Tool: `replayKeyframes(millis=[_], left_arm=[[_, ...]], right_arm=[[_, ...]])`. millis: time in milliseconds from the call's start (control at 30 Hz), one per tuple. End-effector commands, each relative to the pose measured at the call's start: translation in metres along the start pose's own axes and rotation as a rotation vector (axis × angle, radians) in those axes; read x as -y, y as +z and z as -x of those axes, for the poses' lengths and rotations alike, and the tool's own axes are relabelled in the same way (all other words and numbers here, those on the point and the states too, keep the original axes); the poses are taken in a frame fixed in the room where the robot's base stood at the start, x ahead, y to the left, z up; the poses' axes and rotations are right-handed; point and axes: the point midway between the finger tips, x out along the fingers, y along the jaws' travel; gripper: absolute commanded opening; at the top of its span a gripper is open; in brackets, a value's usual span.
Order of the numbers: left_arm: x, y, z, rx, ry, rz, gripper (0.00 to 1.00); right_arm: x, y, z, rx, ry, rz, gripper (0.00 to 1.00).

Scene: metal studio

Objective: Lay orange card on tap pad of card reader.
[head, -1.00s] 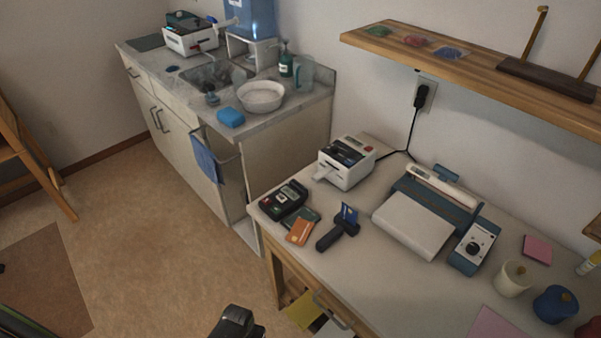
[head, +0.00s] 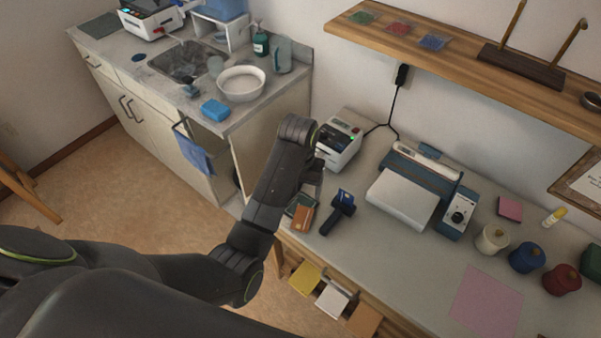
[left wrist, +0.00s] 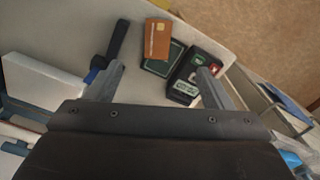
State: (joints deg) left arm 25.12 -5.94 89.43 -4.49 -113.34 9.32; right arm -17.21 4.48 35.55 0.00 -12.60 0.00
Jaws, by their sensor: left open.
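The orange card (head: 303,217) lies flat near the table's front left edge, partly over a dark green flat piece (head: 298,202). In the left wrist view the orange card (left wrist: 158,38) shows at the top middle, beyond my fingertips. The black card reader (left wrist: 193,78) lies beside the green piece; its screen and keys show, and one finger covers part of it. In the head view my arm hides the reader. My left gripper (left wrist: 160,82) is open and empty above the table, its fingers spread either side of the green piece in view. My right gripper is out of view.
A dark handheld tool (head: 338,212) with a blue end lies right of the card. A white printer (head: 340,145) stands behind, and a blue-and-white machine (head: 405,197) is to the right. A drawer with cards (head: 335,298) juts out below the front edge.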

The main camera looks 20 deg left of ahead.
Motion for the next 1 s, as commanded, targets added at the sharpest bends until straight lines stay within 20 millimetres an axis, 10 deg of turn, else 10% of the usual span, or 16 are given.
replayKeyframes(millis=[533, 1000], left_arm=[[-0.004, -0.002, 0.01, 0.007, -0.001, -0.002, 0.75], [-0.003, 0.0, -0.046, 0.012, -0.002, -0.001, 0.75]], right_arm=[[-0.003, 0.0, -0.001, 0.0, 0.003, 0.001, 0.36], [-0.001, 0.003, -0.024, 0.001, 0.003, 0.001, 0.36]])
